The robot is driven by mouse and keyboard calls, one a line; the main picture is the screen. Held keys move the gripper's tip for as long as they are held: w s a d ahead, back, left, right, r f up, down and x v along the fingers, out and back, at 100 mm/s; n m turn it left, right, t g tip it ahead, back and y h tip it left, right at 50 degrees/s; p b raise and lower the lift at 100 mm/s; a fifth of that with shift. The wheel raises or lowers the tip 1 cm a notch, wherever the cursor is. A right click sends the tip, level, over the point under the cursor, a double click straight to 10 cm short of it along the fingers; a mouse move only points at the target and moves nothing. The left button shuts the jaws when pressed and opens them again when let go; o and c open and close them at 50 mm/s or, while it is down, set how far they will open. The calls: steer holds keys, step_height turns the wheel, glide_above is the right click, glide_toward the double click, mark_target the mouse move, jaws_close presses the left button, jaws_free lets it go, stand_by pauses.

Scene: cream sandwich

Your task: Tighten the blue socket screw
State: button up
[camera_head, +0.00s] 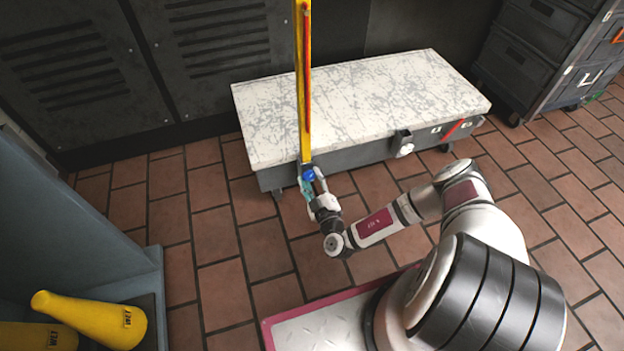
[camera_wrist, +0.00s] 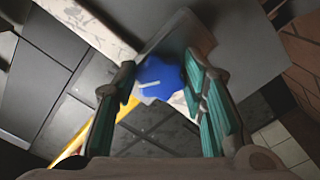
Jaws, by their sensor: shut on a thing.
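The blue socket screw (camera_head: 308,175) sits low at the base of a yellow upright bar, at the front edge of the white-topped bench. It also shows in the wrist view as a blue lobed knob (camera_wrist: 160,78) with a white mark on its face. My gripper (camera_head: 312,184) reaches it from the front. In the wrist view, the teal-padded fingers of my gripper (camera_wrist: 158,88) stand on both sides of the blue knob and are shut on it. The parts of the knob behind the fingers are hidden.
The yellow bar (camera_head: 304,80) with a red strip rises in front of the bench (camera_head: 380,95). Yellow cones (camera_head: 95,318) lie in a grey-blue unit at lower left. Dark crates (camera_head: 545,35) stand at upper right. Tiled floor (camera_head: 215,235) is clear left of my arm.

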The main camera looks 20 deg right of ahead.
steer(key=m, duration=0.5)
steer(key=shift+f+m, duration=0.15)
steer(key=shift+m, duration=0.15)
steer(key=m, duration=0.5)
steer(key=shift+a+m, duration=0.2)
steer(key=shift+m, duration=0.2)
steer(key=o, duration=1.2)
steer(key=shift+c, duration=0.2)
steer(key=s, duration=1.2)
